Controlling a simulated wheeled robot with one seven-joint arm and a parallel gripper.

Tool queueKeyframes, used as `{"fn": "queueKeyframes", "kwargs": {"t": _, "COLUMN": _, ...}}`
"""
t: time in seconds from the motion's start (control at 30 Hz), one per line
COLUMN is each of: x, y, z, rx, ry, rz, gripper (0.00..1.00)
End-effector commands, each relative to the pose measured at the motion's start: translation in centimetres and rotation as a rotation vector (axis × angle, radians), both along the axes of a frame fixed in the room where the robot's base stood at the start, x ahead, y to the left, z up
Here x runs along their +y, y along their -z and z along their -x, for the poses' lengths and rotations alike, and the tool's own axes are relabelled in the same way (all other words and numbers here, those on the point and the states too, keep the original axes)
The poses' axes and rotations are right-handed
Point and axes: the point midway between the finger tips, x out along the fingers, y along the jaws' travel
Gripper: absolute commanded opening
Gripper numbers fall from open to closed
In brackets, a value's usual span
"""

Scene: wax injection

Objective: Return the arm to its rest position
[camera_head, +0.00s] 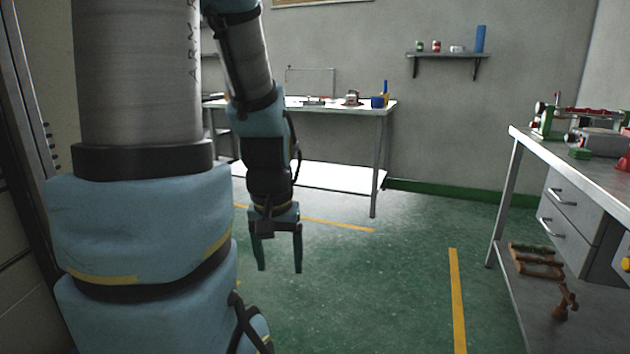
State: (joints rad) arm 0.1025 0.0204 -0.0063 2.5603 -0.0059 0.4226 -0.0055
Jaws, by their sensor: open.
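My gripper (279,262) hangs pointing down over the green floor, left of the picture's middle. Its two dark fingers are apart, with nothing between them. My blue and grey arm fills the left side and folds down to the gripper. The gripper shows in front of the white-topped back table (372,108), and no object touches it. Part of that table is hidden behind my arm.
A workbench (527,140) with drawers, a green and red device (550,120) and a lower shelf stands at the right. A wall shelf (447,55) holds small containers. Open green floor (400,270) with yellow lines lies between.

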Motion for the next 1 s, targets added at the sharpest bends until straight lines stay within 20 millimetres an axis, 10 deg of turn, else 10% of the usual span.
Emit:
{"fn": "queueKeyframes", "kwargs": {"t": 0.1, "x": 0.0, "y": -5.6, "z": 0.0, "rx": 0.0, "ry": 0.001, "rz": 0.0, "gripper": 0.75}}
{"fn": "queueKeyframes", "kwargs": {"t": 0.5, "x": 0.0, "y": -16.1, "z": 0.0, "rx": 0.0, "ry": 0.001, "rz": 0.0, "gripper": 0.75}}
{"fn": "queueKeyframes", "kwargs": {"t": 1.0, "x": 0.0, "y": -17.2, "z": 0.0, "rx": -0.001, "ry": 0.001, "rz": 0.0, "gripper": 0.75}}
